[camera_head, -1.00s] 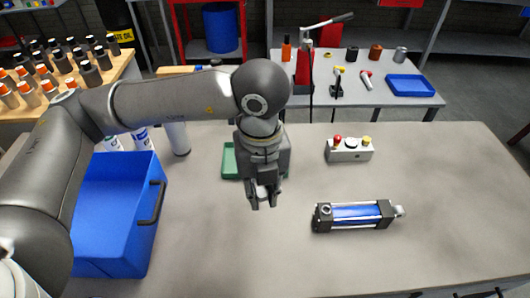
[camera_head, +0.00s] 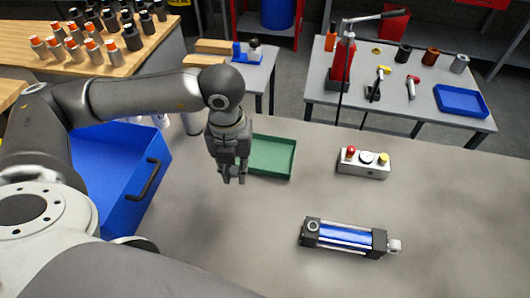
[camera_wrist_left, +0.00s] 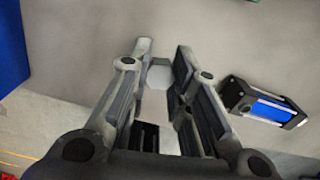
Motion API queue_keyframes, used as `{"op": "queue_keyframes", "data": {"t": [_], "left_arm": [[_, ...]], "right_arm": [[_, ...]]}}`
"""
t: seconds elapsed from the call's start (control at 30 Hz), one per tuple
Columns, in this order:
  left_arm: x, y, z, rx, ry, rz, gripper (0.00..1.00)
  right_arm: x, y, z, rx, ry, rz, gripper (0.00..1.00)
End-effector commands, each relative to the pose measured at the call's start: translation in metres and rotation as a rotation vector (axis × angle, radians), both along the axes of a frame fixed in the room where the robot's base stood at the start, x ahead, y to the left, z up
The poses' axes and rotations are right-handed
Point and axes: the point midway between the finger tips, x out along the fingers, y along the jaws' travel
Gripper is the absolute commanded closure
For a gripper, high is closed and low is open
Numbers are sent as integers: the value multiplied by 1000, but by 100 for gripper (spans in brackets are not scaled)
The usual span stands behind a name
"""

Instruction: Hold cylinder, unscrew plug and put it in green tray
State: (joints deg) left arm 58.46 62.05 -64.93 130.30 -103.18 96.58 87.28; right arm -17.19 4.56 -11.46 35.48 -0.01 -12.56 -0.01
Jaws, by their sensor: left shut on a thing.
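The blue and black cylinder (camera_head: 345,237) lies on its side on the grey worktable, its rod end to the right. A round port shows on top of its left block. It also shows at the right of the left wrist view (camera_wrist_left: 268,107). My left gripper (camera_head: 234,177) is above the table, left of the cylinder and beside the left edge of the green tray (camera_head: 275,157). It is shut on a small pale hexagonal plug (camera_wrist_left: 159,74), seen between its fingertips in the wrist view. The green tray looks empty. My right gripper is out of view.
A blue bin (camera_head: 115,175) with a dark handle stands left of the gripper. A second table with tools (camera_head: 400,85) stands behind.

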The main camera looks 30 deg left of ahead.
Motion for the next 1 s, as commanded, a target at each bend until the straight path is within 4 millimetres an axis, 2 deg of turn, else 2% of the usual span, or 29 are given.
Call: {"op": "queue_keyframes", "data": {"t": [0.4,0.6,0.73,1.0], "left_arm": [[82,8,-33,1,2,4,100],[110,10,-68,2,3,3,100],[121,11,-83,1,2,2,100],[132,12,-99,3,3,1,100]], "right_arm": [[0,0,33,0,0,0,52],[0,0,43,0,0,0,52],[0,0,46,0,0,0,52],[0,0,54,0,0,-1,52]]}}
